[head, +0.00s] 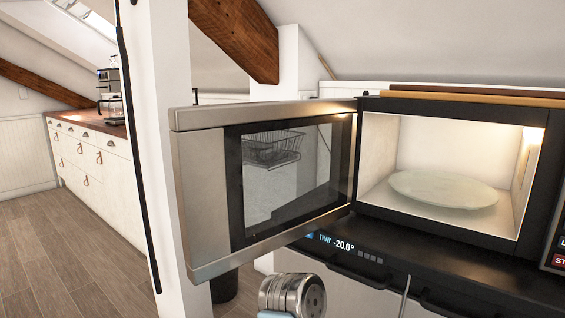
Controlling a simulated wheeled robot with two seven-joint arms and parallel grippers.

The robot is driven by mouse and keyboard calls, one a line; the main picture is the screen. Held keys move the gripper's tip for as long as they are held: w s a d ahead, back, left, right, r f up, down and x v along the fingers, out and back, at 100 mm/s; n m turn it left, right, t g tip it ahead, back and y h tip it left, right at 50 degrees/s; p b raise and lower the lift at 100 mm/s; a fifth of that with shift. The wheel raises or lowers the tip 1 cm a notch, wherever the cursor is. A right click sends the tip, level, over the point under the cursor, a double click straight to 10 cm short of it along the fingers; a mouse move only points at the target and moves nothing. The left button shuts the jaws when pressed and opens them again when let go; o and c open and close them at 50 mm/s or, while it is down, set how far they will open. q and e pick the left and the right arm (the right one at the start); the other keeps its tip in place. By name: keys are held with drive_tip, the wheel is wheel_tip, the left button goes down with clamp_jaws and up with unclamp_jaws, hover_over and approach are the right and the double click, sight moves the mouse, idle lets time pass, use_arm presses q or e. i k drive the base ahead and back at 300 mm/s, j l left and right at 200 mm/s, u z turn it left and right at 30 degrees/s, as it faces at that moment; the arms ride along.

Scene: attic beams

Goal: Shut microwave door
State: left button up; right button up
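The microwave (450,107) stands at the right with its lit cavity facing me. Its door (205,195), a silver frame around a dark glass window, is swung wide open to the left, hinged at the cavity's left side. A pale round glass plate (443,190) lies inside on the cavity floor. A wire basket shows in or through the door glass. Neither gripper can be made out. A metallic cylindrical part with a light blue edge shows at the bottom centre, below the door and apart from it in the picture; it seems to be part of my arm.
Under the microwave is a dark appliance front with a lit display (343,245) reading "TRAY -20.0°". Wooden boards (470,92) lie on top of the microwave. A white post (160,130) stands behind the door. A cabinet (95,160) and open wooden floor (70,260) are at left.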

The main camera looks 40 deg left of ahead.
sight(206, 140)
drive_tip(key=j+z, duration=0.2)
drive_tip(key=j, duration=0.35)
drive_tip(key=j+z, duration=0.2)
drive_tip(key=j, duration=0.35)
drive_tip(key=k+j+z, duration=0.15)
drive_tip(key=j, duration=0.35)
drive_tip(key=j+z, duration=0.2)
drive_tip(key=j, duration=0.35)
drive_tip(key=j+z, duration=0.1)
drive_tip(key=j, duration=0.3)
drive_tip(key=k+j+z, duration=0.1)
drive_tip(key=j, duration=0.3)
drive_tip(key=k+j+z, duration=0.1)
drive_tip(key=k+z, duration=0.25)
drive_tip(key=k, duration=0.25)
drive_tip(key=k+z, duration=0.35)
drive_tip(key=k, duration=0.2)
drive_tip(key=i, duration=0.55)
